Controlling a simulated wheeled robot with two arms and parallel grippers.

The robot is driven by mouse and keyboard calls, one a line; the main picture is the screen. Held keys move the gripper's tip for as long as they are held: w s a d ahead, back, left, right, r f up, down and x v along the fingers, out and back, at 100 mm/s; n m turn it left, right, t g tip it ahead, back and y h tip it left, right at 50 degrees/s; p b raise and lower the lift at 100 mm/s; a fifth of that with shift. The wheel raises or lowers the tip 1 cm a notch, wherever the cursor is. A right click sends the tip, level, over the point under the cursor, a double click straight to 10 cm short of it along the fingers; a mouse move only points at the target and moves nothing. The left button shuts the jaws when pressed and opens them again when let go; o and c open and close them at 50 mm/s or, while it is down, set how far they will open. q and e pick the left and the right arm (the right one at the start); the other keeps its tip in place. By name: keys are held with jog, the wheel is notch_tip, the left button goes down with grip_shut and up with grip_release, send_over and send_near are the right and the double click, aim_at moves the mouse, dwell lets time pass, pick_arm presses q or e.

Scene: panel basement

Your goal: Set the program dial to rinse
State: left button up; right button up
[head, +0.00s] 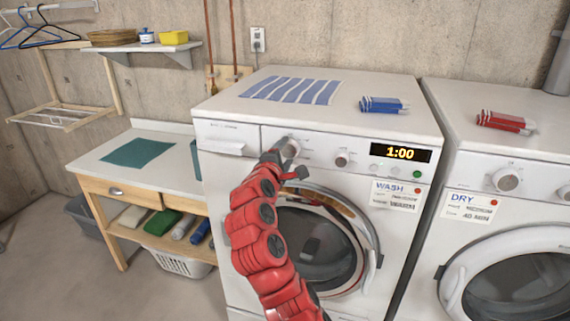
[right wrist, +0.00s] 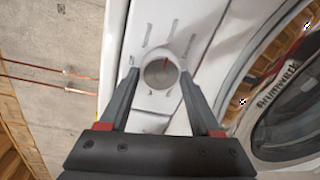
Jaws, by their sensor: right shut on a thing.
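The washer (head: 215,170) stands in the middle of the head view. Its large round program dial (head: 291,148) is on the left of the front panel. My right gripper (head: 284,160) is at this dial, partly covering it. In the right wrist view the dial (right wrist: 158,74) sits between my two fingertips, and the gripper (right wrist: 159,78) is shut on its sides. A short red mark on the dial's face points to the top of that picture, slightly right. Several small labels surround the dial, too small to read. My left gripper is not in view.
A smaller knob (head: 341,159), a display (head: 400,153) reading 1:00 and a green button (head: 417,174) are right of the dial. The washer door (head: 372,262) is below. A dryer (head: 480,165) stands on the right, a side table (head: 100,180) on the left.

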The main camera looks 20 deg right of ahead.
jog(key=m+b, duration=0.4)
jog(key=b, duration=0.1)
jog(key=m+t+y+b, duration=0.1)
jog(key=m+b, duration=0.4)
jog(key=b, duration=0.1)
jog(key=shift+d+f, duration=0.1)
jog(key=shift+f, duration=0.1)
jog(key=m+b, duration=0.9)
jog(key=b, duration=0.1)
jog(key=shift+s+d+t, duration=0.1)
jog(key=shift+s+t, duration=0.05)
jog(key=shift+t, duration=0.25)
jog(key=m+b, duration=0.2)
jog(key=m, duration=0.1)
jog(key=shift+m+h+b, duration=0.3)
jog(key=shift+m, duration=0.1)
jog(key=m+b, duration=0.1)
jog(key=m, duration=0.3)
jog(key=shift+r+b, duration=0.1)
jog(key=shift+b, duration=0.3)
jog(key=shift+d+m, duration=0.1)
jog(key=shift+m, duration=0.2)
jog(key=o, duration=1.4)
jog(key=shift+c, duration=0.2)
